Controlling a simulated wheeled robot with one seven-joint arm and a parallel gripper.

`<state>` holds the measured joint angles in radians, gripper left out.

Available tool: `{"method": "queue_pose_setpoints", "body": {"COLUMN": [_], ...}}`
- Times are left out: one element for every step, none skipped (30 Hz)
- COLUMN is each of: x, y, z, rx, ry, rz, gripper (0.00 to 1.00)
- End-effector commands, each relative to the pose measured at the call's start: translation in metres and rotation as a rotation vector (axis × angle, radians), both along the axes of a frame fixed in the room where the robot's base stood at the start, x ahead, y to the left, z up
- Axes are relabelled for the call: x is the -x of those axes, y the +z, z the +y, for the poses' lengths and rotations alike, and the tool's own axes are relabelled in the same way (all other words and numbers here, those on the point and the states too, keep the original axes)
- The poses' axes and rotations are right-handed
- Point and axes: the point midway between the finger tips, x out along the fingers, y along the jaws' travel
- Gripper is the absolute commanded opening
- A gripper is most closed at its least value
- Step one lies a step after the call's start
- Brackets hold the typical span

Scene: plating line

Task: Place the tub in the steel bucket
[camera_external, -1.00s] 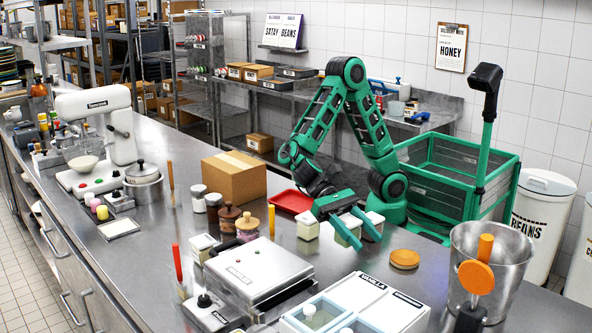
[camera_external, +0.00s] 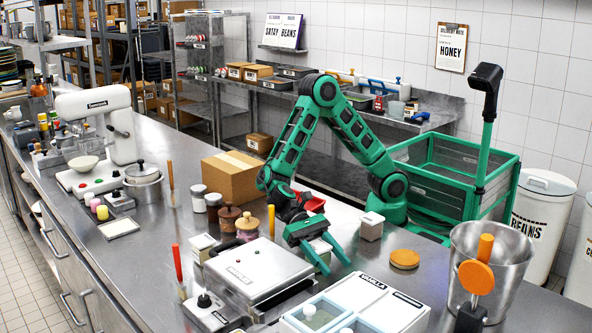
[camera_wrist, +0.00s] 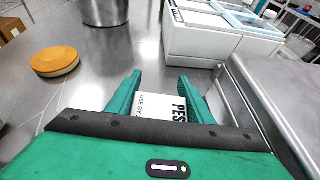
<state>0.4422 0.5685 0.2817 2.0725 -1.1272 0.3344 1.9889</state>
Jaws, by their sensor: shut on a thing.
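My gripper (camera_external: 318,254) is low over the middle of the counter, behind the press-like appliance. The tub shows only partly between the fingers in the external view (camera_external: 321,259). I cannot tell whether its base clears the counter. The steel bucket (camera_external: 513,272) stands at the right end of the counter, apart from my gripper; its lower side shows at the top of the wrist view (camera_wrist: 105,10).
A round orange disc (camera_external: 404,259) lies between my gripper and the bucket. Another tub (camera_external: 370,227) stands behind it, and one (camera_external: 202,247) stands left. The appliance (camera_external: 245,268) and white lidded containers (camera_external: 365,298) fill the front. An orange-knobbed tool (camera_external: 476,276) stands before the bucket.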

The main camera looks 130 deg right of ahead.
Motion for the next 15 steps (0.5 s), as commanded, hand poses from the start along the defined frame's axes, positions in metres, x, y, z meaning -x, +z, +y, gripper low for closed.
{"method": "queue_pose_setpoints", "body": {"x": [0.0, 0.0, 0.0, 0.0, 0.0, 0.0, 0.0, 0.0, 0.0, 0.0, 0.0, 0.0, 0.0, 0.0, 0.0], "y": [0.0007, 0.0007, 0.0007, 0.0005, -0.0001, -0.0011, -0.0019, -0.0027, -0.0034, -0.0032, -0.003, -0.003, -0.003, -0.003, -0.003], "z": [0.0002, 0.0002, 0.0002, 0.0002, 0.0002, 0.0002, 0.0002, 0.0002, 0.0, 0.0001, 0.0, 0.0, 0.0, 0.0, 0.0001], "rx": [0.0, 0.0, 0.0, 0.0, 0.0, 0.0, 0.0, 0.0, 0.001, 0.001, 0.001, 0.001, 0.001, 0.001, 0.0], "ry": [0.0, 0.0, 0.0, 0.0, 0.0, 0.0, 0.0, 0.0, 0.0, 0.0, 0.0, 0.0, 0.0, 0.0, 0.0], "rz": [-0.001, -0.001, -0.001, -0.001, -0.001, 0.0, 0.0, 0.0, 0.0, -0.001, -0.001, -0.001, -0.001, -0.001, -0.001], "gripper": [0.2, 0.2, 0.2, 0.2, 0.2, 0.2, 0.2, 0.2, 0.49, 0.56, 0.63, 0.65, 0.65, 0.65, 0.65]}}
